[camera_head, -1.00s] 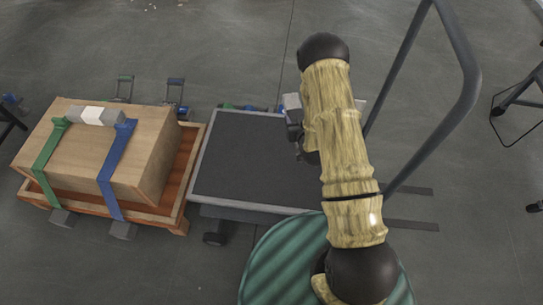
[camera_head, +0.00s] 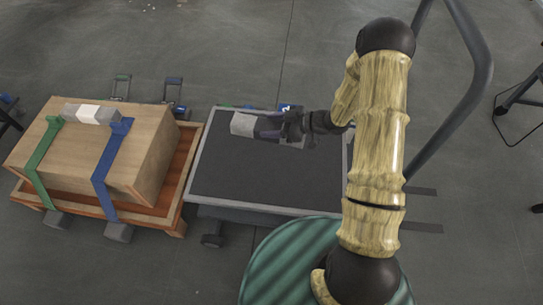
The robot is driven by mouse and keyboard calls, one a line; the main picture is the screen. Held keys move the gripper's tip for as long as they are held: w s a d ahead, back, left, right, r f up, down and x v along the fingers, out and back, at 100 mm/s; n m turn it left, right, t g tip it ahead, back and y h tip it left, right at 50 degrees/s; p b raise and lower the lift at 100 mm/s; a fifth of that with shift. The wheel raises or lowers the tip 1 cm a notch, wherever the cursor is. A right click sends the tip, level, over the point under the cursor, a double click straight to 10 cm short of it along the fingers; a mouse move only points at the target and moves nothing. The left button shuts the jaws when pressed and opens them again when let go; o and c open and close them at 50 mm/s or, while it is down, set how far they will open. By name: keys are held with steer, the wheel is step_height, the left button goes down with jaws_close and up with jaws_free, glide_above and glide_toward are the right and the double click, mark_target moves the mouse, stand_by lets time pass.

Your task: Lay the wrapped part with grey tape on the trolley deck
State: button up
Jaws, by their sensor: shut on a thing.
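The wrapped part (camera_head: 243,124) is a light grey block with a darker grey band around its middle. My gripper (camera_head: 287,130) reaches in from the right and is shut on it, hiding some of its right half. The part is over the far half of the trolley deck (camera_head: 262,177), a black surface with a grey rim. I cannot tell whether the part touches the deck or is held a little above it.
A wooden crate (camera_head: 135,165) with green and blue straps sits in a wooden tray at the left. Another grey wrapped part (camera_head: 90,114), with a white band, lies on the crate. The trolley's handle (camera_head: 450,125) rises at the right. The deck's near half is clear.

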steer(key=shift+s+d+n+g+y, duration=0.3)
steer(key=shift+s+n+g, duration=0.3)
steer(key=shift+n+g, duration=0.15)
steer(key=b, duration=0.3)
glide_above(274, 156)
steer(key=shift+w+f, duration=0.15)
steer(key=shift+f, duration=2.4)
steer(key=shift+f+b, duration=1.15)
steer(key=shift+f, duration=1.35)
steer(key=shift+f, duration=0.15)
steer(key=o, duration=1.4)
